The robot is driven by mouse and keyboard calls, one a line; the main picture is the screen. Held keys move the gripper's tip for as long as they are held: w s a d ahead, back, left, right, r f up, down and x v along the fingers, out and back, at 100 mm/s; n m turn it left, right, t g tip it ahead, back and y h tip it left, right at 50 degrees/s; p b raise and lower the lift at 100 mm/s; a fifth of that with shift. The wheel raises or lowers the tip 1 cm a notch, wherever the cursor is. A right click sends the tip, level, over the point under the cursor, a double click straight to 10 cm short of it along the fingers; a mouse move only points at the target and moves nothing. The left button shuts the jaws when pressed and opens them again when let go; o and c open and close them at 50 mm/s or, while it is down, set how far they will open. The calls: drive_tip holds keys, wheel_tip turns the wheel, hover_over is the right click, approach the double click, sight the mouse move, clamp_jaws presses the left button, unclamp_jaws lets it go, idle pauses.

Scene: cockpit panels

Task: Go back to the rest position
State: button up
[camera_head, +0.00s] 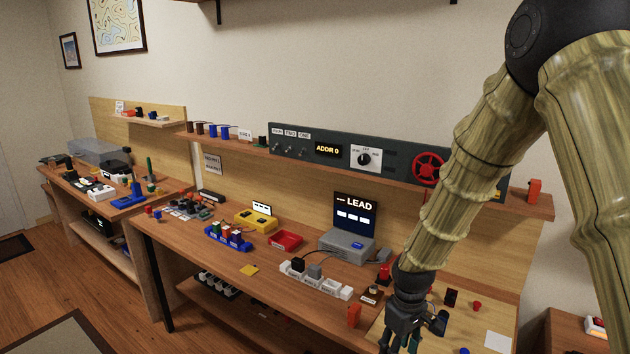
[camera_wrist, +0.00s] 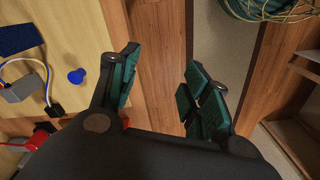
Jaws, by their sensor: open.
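My gripper (camera_head: 401,340) hangs at the end of my bamboo-patterned arm, low at the right of the head view, over the front right part of the workbench. In the wrist view, my gripper (camera_wrist: 164,78) shows its green-padded fingers spread apart with nothing between them. Wooden bench edge and floor lie beyond the gap. The lower tips are cut off by the bottom edge in the head view.
A dark panel with a red handwheel (camera_head: 428,169) stands on the shelf. A blue knob (camera_wrist: 76,76) lies beside my fingers.

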drive_tip(key=s+f+m, duration=0.3)
drive_tip(key=s+f, duration=1.1)
drive_tip(key=f, duration=0.4)
drive_tip(key=s+d+f+m, duration=0.1)
drive_tip(key=s+f, duration=0.3)
drive_tip(key=s, duration=0.6)
drive_tip(key=s+d+f+m, duration=0.2)
drive_tip(key=s+f, duration=0.3)
drive_tip(key=s, duration=0.6)
drive_tip(key=shift+s+f+m, duration=0.15)
drive_tip(key=shift+f+m, duration=0.05)
drive_tip(key=shift+m, duration=0.2)
